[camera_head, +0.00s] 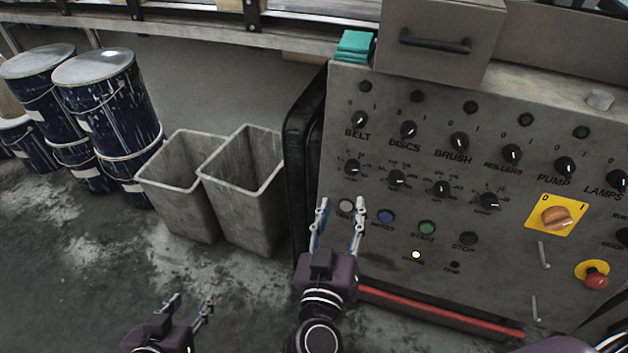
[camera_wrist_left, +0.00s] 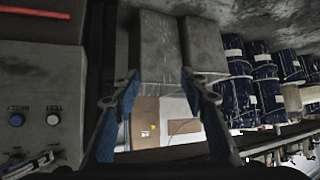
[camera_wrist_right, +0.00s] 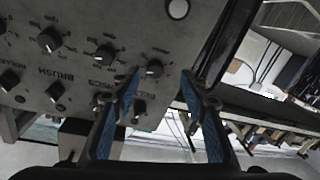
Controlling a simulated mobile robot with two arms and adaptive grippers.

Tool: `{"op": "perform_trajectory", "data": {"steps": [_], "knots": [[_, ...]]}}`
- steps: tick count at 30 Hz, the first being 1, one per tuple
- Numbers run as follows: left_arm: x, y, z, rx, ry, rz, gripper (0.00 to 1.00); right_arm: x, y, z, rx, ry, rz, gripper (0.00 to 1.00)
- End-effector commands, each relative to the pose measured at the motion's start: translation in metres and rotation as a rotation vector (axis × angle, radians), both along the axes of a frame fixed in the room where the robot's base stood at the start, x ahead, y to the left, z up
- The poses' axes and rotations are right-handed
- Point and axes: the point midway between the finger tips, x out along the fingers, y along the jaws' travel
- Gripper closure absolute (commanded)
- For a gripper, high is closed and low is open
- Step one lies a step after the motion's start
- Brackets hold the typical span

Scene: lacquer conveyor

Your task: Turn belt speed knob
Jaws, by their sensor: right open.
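The grey control panel (camera_head: 380,110) fills the right of the head view. The knob below the BELT switch (camera_head: 357,119), taken as the belt speed knob (camera_head: 351,168), is small and black with a white pointer line. In the right wrist view, upside down, this knob (camera_wrist_right: 153,69) lies between my right fingertips. My right gripper (camera_head: 340,208) is open and empty, low by the panel's left edge, below the knob in the head view. Contact with the knob cannot be seen. My left gripper (camera_head: 190,305) is open and empty at lower left, away from the panel.
More dials line the knob's row, with switches above. Below are a grey button (camera_head: 346,205), a blue button (camera_head: 386,216) and a green button (camera_head: 427,228). An orange switch (camera_head: 556,217) and red stop button (camera_head: 597,281) sit right. Bins (camera_head: 243,205) and blue drums (camera_head: 108,100) stand left.

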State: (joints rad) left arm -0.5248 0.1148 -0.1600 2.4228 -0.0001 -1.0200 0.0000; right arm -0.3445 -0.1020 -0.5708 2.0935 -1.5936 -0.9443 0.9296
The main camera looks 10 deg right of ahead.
Motion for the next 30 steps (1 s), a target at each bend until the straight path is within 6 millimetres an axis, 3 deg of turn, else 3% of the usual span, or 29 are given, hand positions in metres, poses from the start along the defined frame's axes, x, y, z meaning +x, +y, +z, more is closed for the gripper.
{"op": "perform_trajectory", "data": {"steps": [5,19,30], "knots": [[-0.003,0.001,0.009,-0.002,-0.010,0.000,0.60,-0.001,-0.009,0.017,0.010,-0.054,-0.030,0.60],[-0.021,0.007,-0.005,0.019,0.084,0.007,0.60,0.058,-0.039,0.017,0.007,-0.051,-0.028,0.60],[-0.023,0.008,-0.007,0.021,0.094,0.007,0.60,0.065,-0.043,0.016,0.008,-0.049,-0.027,0.60]]}}
